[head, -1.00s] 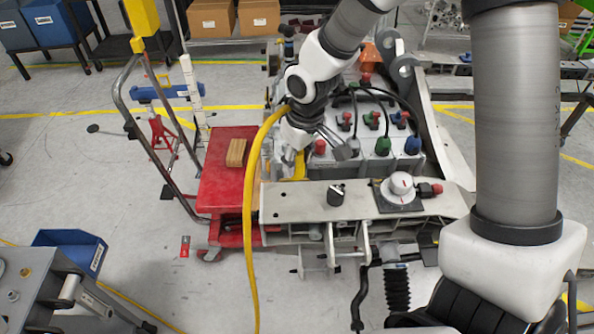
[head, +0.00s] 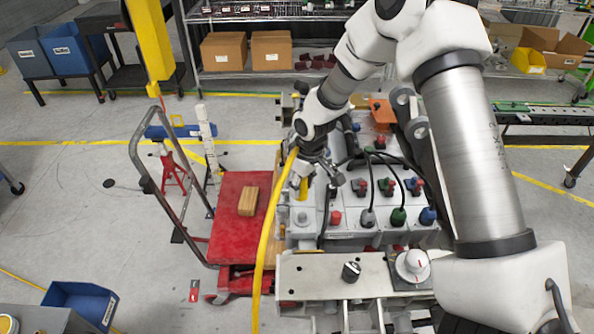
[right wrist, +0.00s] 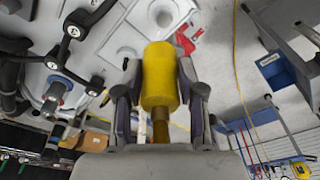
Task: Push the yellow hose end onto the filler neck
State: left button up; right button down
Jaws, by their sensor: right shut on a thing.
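My right gripper (head: 318,172) is above the left end of the white chassis block, its fingers closed around the yellow hose end (right wrist: 160,78). In the right wrist view the hose end is a thick yellow cylinder between the two fingers (right wrist: 160,105). Beyond its tip is a pale square flange with a round centre (right wrist: 164,14), which looks like the filler neck. The tip overlaps the flange's near edge in that view; I cannot tell whether they touch. In the head view the gripper partly hides this spot. The yellow hose (head: 268,235) hangs down on the left. My left gripper is not in view.
Red, green and blue capped fittings with black cables (head: 388,190) stand just right of the gripper. A red cart (head: 228,205) with a wooden block (head: 248,201) stands at the left. A front plate (head: 320,275) carries a black knob and a white dial (head: 413,263).

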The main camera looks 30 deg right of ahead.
aim_at(304, 200)
jog(key=shift+s+a, duration=0.1)
jog(key=shift+s, duration=0.6)
jog(key=shift+s+a+f, duration=0.1)
jog(key=shift+s, duration=0.25)
jog(key=shift+f+b, duration=0.25)
jog(key=shift+b, duration=0.1)
jog(key=f+b, duration=0.2)
jog(key=f, duration=0.1)
jog(key=f+b, duration=0.1)
jog(key=shift+w+f, duration=0.2)
jog(key=shift+w, duration=0.2)
jog(key=shift+s+r, duration=0.1)
jog(key=shift+r, duration=0.3)
jog(key=shift+s+r, duration=0.1)
jog(key=shift+s, duration=0.1)
pick_arm(q)
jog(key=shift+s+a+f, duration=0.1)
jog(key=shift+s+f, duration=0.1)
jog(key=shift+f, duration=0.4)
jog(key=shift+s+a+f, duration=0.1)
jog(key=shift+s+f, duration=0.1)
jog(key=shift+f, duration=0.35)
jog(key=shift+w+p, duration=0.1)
jog(key=shift+p, duration=0.2)
pick_arm(e)
jog(key=shift+w, duration=0.1)
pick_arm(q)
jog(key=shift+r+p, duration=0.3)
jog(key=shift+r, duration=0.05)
